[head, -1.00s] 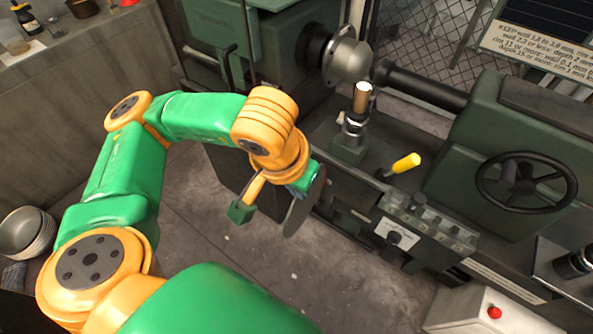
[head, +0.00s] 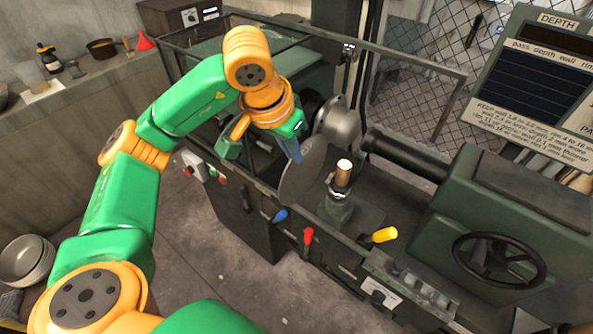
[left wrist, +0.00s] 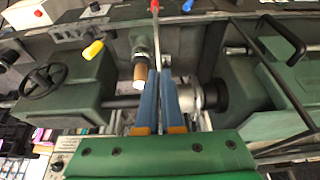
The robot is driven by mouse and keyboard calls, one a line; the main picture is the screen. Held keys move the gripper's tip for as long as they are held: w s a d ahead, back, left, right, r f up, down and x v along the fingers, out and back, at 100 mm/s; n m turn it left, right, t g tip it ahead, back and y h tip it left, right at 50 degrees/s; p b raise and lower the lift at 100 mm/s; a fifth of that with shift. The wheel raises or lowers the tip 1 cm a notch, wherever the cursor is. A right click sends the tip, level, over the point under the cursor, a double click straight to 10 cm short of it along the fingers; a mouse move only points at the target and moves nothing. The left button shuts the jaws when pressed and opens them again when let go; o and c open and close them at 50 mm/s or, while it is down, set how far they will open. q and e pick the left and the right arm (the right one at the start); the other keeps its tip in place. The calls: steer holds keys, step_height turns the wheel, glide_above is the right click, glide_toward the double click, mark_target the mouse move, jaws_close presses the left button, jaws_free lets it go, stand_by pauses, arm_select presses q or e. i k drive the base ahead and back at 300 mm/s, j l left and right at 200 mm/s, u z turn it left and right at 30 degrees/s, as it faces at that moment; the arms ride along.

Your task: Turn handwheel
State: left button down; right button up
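The handwheel (head: 500,262), a dark spoked ring, is on the front of the green tailstock (head: 470,205) at the right. It also shows at the left of the left wrist view (left wrist: 48,78). My left gripper (head: 294,150) is far left of the handwheel, above the lathe bed. Its blue fingers (left wrist: 158,98) are shut on a thin grey disc (head: 303,178), which hangs tilted beside the grey dome-shaped former (head: 338,122). I cannot tell whether disc and former touch. In the left wrist view the disc seems edge-on between the fingers. My right gripper is not in view.
A roller tool post (head: 340,190) stands right of the disc. Yellow (head: 385,235), red (head: 308,237) and blue (head: 281,215) levers stick out along the front. A wire-mesh guard and a depth sign (head: 535,90) are behind. Bowls (head: 26,260) are at the left; the floor in front is clear.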

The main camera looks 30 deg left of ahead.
mark_target(494, 258)
steer(key=i+l, duration=0.1)
steer(key=i, duration=0.35)
steer(key=i+l, duration=0.1)
steer(key=i, duration=0.35)
